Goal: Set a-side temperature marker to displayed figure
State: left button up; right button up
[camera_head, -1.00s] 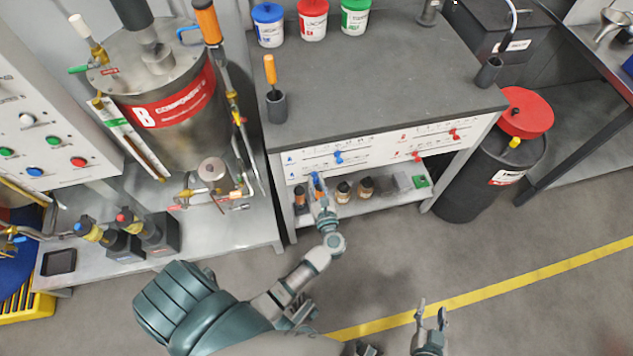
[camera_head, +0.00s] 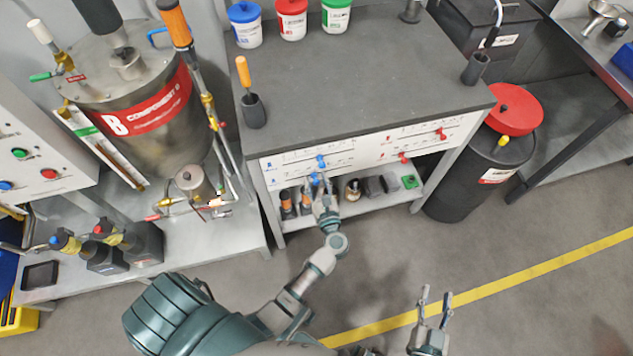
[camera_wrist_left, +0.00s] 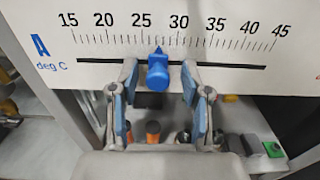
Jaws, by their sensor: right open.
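The A-side scale (camera_wrist_left: 170,38), marked deg C from 15 to 45, fills the top of the left wrist view. Its blue marker (camera_wrist_left: 157,72) sits on the dark slot, pointer between 25 and 30. My left gripper (camera_wrist_left: 160,88) is open, one finger on each side of the marker's lower part, with gaps visible; I see no contact. In the head view my left gripper (camera_head: 319,184) is at the lower row of the white panel (camera_head: 285,169), partly hiding it. Another blue marker (camera_head: 321,161) is on the upper row. My right gripper (camera_head: 436,296) is open and empty above the floor. I see no displayed figure.
Red markers (camera_head: 404,157) are on the panel's right half. Below the panel, a shelf (camera_head: 340,208) holds bottles and small items close under my left gripper. A black drum (camera_head: 465,185) with a red lid stands at the right. The floor in front is clear.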

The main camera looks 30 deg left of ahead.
pick_arm(q)
jog(key=shift+s+d+r, duration=0.1)
jog(key=shift+d+r, duration=0.05)
jog(key=shift+d, duration=0.2)
jog(key=shift+s+d, duration=0.2)
jog(key=shift+d, duration=0.1)
jog(key=v, duration=0.6)
jog(key=shift+s, duration=0.2)
pick_arm(e)
jog(key=shift+s+d, duration=0.1)
jog(key=shift+d, duration=0.15)
pick_arm(q)
jog(key=shift+d, duration=0.1)
